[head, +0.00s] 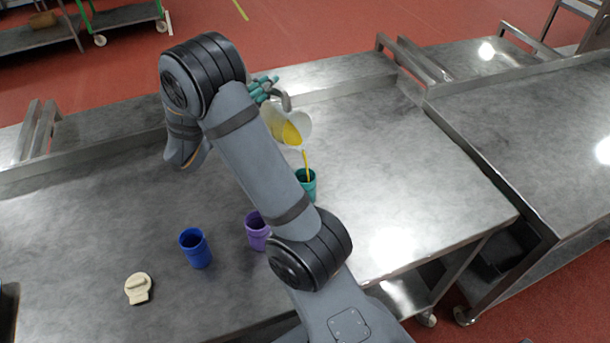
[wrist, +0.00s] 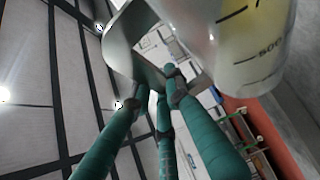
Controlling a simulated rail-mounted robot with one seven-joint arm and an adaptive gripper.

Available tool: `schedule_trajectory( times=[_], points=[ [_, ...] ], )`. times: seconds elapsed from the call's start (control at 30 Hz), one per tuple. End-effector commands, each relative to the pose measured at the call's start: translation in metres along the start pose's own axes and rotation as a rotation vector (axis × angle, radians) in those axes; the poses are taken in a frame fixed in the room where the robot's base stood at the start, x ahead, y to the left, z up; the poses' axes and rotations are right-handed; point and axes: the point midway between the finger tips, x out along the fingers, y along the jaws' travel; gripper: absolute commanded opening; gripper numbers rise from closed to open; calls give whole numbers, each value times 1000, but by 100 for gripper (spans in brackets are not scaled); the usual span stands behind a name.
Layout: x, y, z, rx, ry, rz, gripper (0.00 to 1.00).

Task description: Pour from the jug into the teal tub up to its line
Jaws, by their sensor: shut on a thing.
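The jug (head: 290,130) is whitish and translucent, with yellow liquid inside, and is tilted over the teal tub (head: 306,183). A thin yellow stream runs from its lip down to the tub. My gripper (head: 265,89) is shut on the jug's handle, above and behind the tub. In the wrist view the teal fingers of my gripper (wrist: 165,95) close around the grey handle, and the jug (wrist: 245,50) shows printed measuring marks with yellow liquid behind them. My arm hides part of the table left of the tub. The tub's line and its fill level cannot be made out.
A purple tub (head: 257,232) and a blue tub (head: 195,248) stand on the metal table (head: 400,190), left of the teal tub. A cream-coloured object (head: 138,288) lies at the front left. The table right of the teal tub is clear.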

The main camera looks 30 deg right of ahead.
Motion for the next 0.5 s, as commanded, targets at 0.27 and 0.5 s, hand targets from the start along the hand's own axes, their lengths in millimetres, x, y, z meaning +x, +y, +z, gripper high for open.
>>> schedule_trajectory(
  times=[0.27, 0.5],
  points=[
    [-1, 1, 3, 22, 0, 10, 0],
    [-2, 2, 4, 23, 0, 10, 0]
  ],
)
